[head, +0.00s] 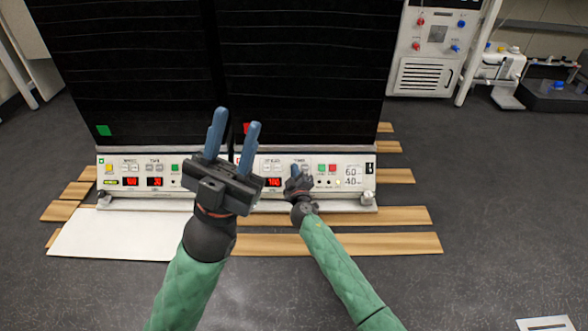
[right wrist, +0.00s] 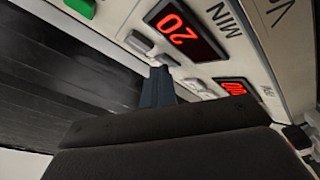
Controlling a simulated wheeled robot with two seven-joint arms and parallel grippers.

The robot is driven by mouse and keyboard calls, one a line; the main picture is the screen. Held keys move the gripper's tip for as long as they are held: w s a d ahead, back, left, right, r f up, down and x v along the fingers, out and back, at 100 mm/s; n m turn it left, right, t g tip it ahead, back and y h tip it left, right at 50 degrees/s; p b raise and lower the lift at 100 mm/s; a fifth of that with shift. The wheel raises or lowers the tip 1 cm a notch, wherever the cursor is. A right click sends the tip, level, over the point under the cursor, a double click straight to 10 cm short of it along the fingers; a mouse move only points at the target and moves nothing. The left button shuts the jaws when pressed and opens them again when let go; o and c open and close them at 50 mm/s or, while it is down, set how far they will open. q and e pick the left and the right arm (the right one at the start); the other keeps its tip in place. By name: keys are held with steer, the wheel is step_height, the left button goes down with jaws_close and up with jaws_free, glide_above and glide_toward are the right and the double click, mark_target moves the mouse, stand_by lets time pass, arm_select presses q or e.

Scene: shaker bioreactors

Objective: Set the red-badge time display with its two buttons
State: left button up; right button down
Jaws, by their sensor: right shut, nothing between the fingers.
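The red badge (head: 246,128) sits low on the right dark unit, partly framed by my left gripper's fingers. That unit's white control panel (head: 352,178) shows a red display reading about 100 (head: 274,182). In the head view my right gripper hides its time display. In the right wrist view the time display (right wrist: 184,30) beside the MIN label appears to read 20. Its two small grey buttons (right wrist: 139,42) (right wrist: 165,60) lie along it. My right gripper (head: 295,170) is shut and empty, fingertips (right wrist: 160,75) at the nearer button; contact is unclear. My left gripper (head: 238,117) is open and empty.
A green-badge unit (head: 103,131) with its own panel and red displays stands at left. A green button (right wrist: 80,7) lies beyond the time display. Wooden slats (head: 380,215) and a white board (head: 120,235) lie in front.

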stand_by(0.3)
steer(key=shift+s+r+p, duration=0.45)
steer(key=shift+s+r, duration=0.05)
steer(key=shift+s, duration=0.1)
steer(key=shift+r, duration=0.1)
